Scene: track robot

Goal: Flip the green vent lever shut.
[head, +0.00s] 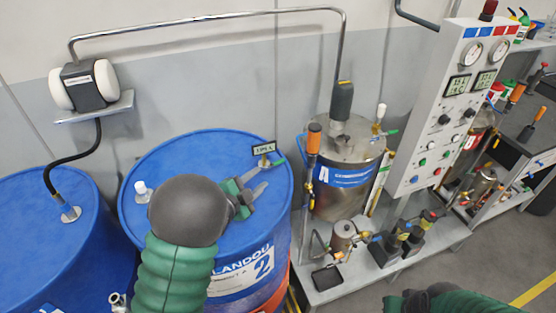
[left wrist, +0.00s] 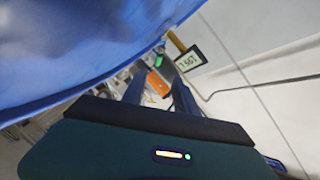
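The green vent lever (head: 279,163) appears as a small green handle by a brass fitting at the right rim of the blue drum marked 2 (head: 155,160). A small green piece, likely this lever, also shows in the left wrist view (left wrist: 158,62), just beyond the fingers. My left gripper (head: 264,180) is over the drum top, just short of the lever, with its two grey fingers apart and nothing between them. In the left wrist view the fingers (left wrist: 158,90) also stand apart. Part of my right arm shows at the lower right; its fingers are not visible.
A small display (head: 264,149) stands beside the fitting. A steel vessel (head: 345,165) with an orange-handled tool (head: 314,138) stands to the right, before a control panel (head: 455,105). Another blue drum (head: 40,215) is at left. Open floor lies at lower right.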

